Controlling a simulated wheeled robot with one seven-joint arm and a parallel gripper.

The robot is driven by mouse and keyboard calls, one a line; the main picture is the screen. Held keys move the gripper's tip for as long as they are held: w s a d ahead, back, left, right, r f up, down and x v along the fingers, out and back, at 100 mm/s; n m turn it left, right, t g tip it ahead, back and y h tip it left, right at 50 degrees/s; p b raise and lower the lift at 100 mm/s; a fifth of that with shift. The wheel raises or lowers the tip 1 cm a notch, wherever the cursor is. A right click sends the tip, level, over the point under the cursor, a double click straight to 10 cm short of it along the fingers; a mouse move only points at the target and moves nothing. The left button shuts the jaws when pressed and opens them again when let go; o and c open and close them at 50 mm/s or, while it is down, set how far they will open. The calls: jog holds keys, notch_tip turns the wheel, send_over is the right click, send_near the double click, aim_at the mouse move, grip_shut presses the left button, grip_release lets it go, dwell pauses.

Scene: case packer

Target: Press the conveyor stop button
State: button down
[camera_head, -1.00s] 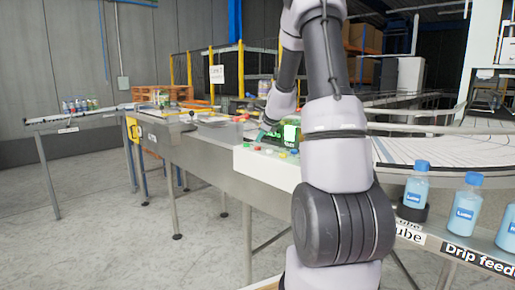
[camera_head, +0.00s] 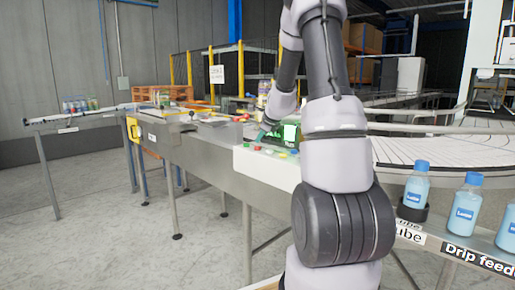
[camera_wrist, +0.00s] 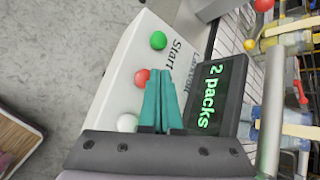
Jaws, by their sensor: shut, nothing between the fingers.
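A white control panel (camera_wrist: 112,75) fills the middle of the wrist view. It carries a green button (camera_wrist: 158,40) beside the word "Start", a red button (camera_wrist: 142,77) and a white button (camera_wrist: 127,122) in a row. My gripper (camera_wrist: 160,76) has its teal fingers shut together and empty. Their tips are just right of the red button; I cannot tell whether they touch it. The fingers hide part of the lettering beside the red button. In the head view my gripper (camera_head: 263,134) is over the panel (camera_head: 262,168), small and partly hidden by my arm.
A dark display (camera_wrist: 215,95) reading "2 packs" stands close to the right of my fingers. Blue bottles (camera_head: 464,200) stand on the line at the right. A conveyor (camera_head: 82,117) with small bottles is at the far left. The grey floor at left is clear.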

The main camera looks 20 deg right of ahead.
aim_at(259, 147)
jog(key=shift+f, duration=0.95)
dwell(0.8)
jog(key=shift+r, duration=0.95)
jog(key=shift+r, duration=0.1)
jog(key=shift+r, duration=2.45)
